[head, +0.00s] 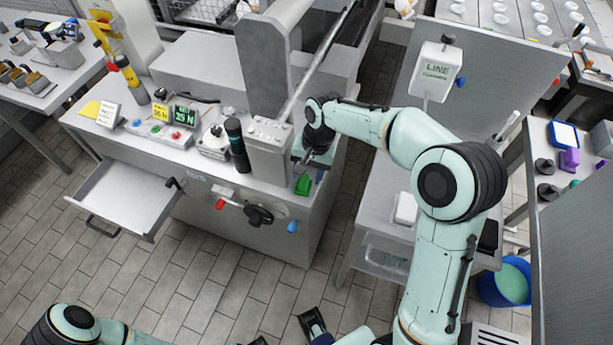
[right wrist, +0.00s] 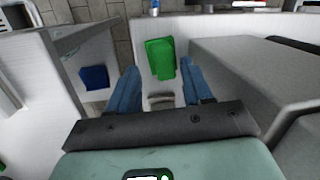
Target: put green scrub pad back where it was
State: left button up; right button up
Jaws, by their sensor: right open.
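The green scrub pad (head: 303,184) lies at the front right corner of the grey machine's top, below the upright housing. In the right wrist view the pad (right wrist: 161,58) lies on a pale surface close to its edge. My right gripper (head: 306,160) is just above and behind the pad in the head view, partly hidden by its own wrist. In the right wrist view its two blue fingers (right wrist: 161,85) are apart, with the pad beyond their tips and nothing held. Dark finger-like parts at the bottom edge seem to be my left gripper (head: 312,325), mostly cut off.
A blue pad-like item (right wrist: 95,77) lies left of the fingers in the right wrist view, behind a pale panel. The grey housing (head: 268,150) stands close beside my right gripper. An open drawer (head: 130,195) juts out at the front left.

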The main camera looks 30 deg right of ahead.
notch_tip(320, 180, up, 11)
jog(key=d+p, duration=0.1)
jog(key=d, duration=0.1)
jog(key=shift+s, duration=0.15)
jog(key=shift+f, duration=0.1)
dwell(0.3)
